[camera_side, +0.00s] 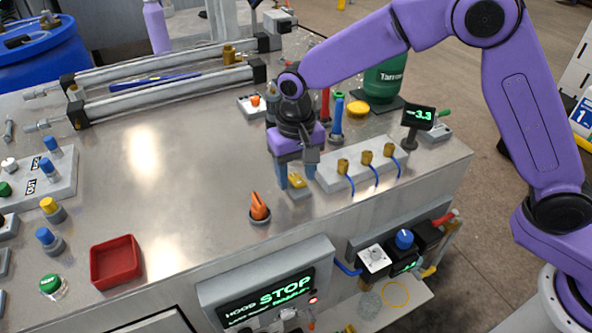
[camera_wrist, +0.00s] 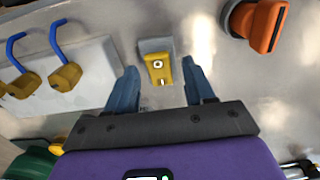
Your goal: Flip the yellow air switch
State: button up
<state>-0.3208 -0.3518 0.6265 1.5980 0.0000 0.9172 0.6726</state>
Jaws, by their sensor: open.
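The yellow air switch (camera_side: 296,181) is a small yellow rocker on a grey base on the metal table, near its front edge. In the wrist view the yellow air switch (camera_wrist: 158,69) shows a round mark and a short bar on its face. My gripper (camera_side: 294,180) points down over the switch in the side view. In the wrist view my gripper (camera_wrist: 161,84) is open, with its two blue fingers on either side of the switch and nothing held. I cannot tell whether the fingertips touch the switch.
A grey block with brass fittings (camera_side: 366,158) and blue hoses stands just right of the switch. An orange knob (camera_side: 259,207) is to the left. A red tray (camera_side: 116,260) sits at the left front; the table's middle is clear.

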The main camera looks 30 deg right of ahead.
grip_shut()
jog(key=shift+s+t, duration=0.25)
jog(key=shift+t, duration=0.55)
jog(key=shift+s+d+t, duration=0.1)
jog(key=shift+s+t, duration=0.15)
jog(key=shift+t, duration=1.45)
